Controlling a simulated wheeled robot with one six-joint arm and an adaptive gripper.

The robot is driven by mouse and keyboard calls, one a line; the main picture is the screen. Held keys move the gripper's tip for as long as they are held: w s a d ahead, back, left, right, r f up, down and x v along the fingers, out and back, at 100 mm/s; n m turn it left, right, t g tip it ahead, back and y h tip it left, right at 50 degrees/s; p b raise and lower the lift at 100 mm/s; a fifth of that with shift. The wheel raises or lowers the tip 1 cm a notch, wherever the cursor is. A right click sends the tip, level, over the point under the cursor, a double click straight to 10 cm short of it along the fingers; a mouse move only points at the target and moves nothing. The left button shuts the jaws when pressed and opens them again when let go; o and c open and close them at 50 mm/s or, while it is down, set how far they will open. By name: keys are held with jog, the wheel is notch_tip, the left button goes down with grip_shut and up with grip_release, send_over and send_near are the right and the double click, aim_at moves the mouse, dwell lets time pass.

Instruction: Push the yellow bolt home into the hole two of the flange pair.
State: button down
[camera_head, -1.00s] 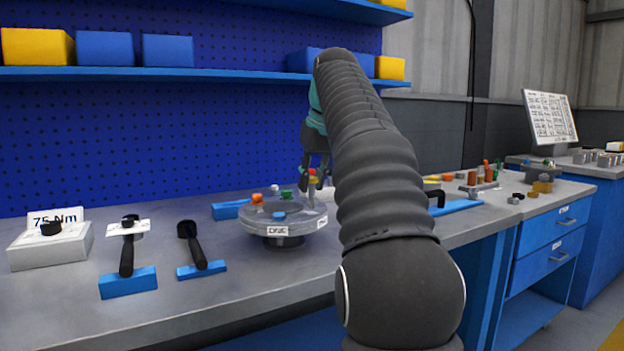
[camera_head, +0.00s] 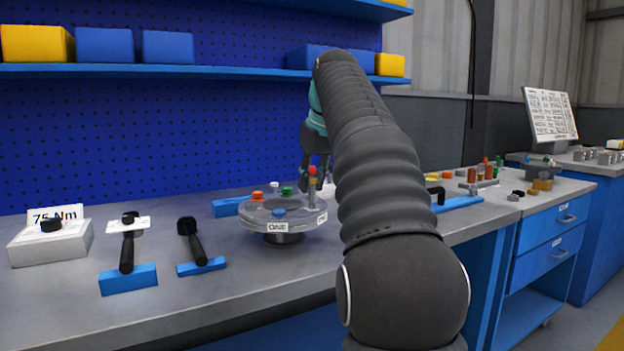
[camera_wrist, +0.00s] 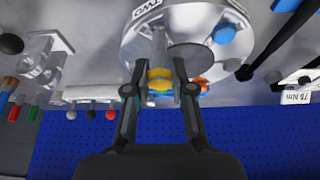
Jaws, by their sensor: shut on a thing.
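The flange pair (camera_head: 250,224) is a round grey disc on a dark stand on the bench, with a ONE label on its front rim. It also shows in the wrist view (camera_wrist: 190,22), where an upside-down TWO label is on the rim near my gripper. My gripper (camera_wrist: 161,90) is shut on the yellow bolt (camera_wrist: 160,74), gripping it at its head. The bolt's grey shank points at the flange near the TWO label. In the head view my gripper (camera_head: 316,176) is at the disc's back right, partly behind my arm. I cannot tell how deep the shank sits.
Orange (camera_head: 257,197), green (camera_head: 287,190) and blue (camera_head: 279,212) heads stand on the flange. Two black-handled tools with blue blocks (camera_head: 128,280) and a 75 Nm box (camera_head: 50,248) are at left. Bench space in front of the flange is clear.

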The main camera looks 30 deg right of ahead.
aim_at(315, 184)
jog(key=shift+f+b, duration=1.45)
jog(key=shift+f, duration=0.6)
jog(key=c, duration=0.9)
grip_release()
jog(key=shift+r, duration=0.1)
jog(key=v, duration=0.6)
jog(key=shift+r, duration=0.15)
jog(key=shift+s+r, duration=0.3)
jog(key=shift+r, duration=0.15)
